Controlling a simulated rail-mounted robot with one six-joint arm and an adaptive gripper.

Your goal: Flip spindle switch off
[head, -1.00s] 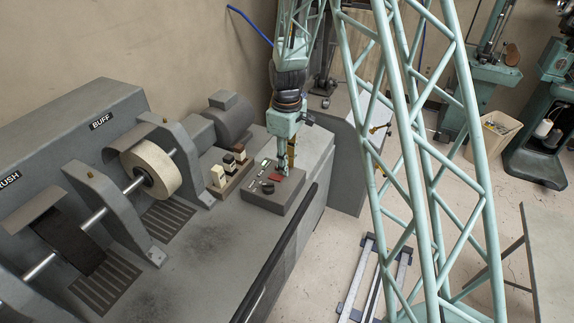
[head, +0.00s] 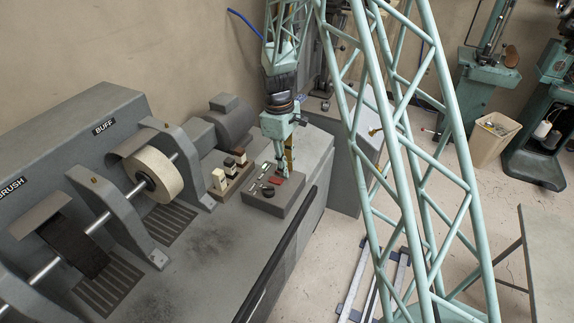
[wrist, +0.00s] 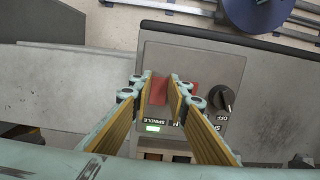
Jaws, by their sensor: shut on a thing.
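In the wrist view, the red spindle switch (wrist: 159,91) stands above the SPINDLE label (wrist: 149,121) and a lit green lamp (wrist: 152,129). My gripper (wrist: 161,78) has its two fingertips on either side of this switch, closed on it. The right finger partly hides a second red switch (wrist: 187,86). In the head view, my gripper (head: 286,174) reaches down to the box, and the fingertip contact is too small to make out.
A black knob (wrist: 223,98) marked OFF is right of the switches. A rack of small blocks (head: 233,180), a pale buff wheel (head: 152,174) and a motor housing (head: 229,122) stand left of and behind the box. Bare machine top lies in front.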

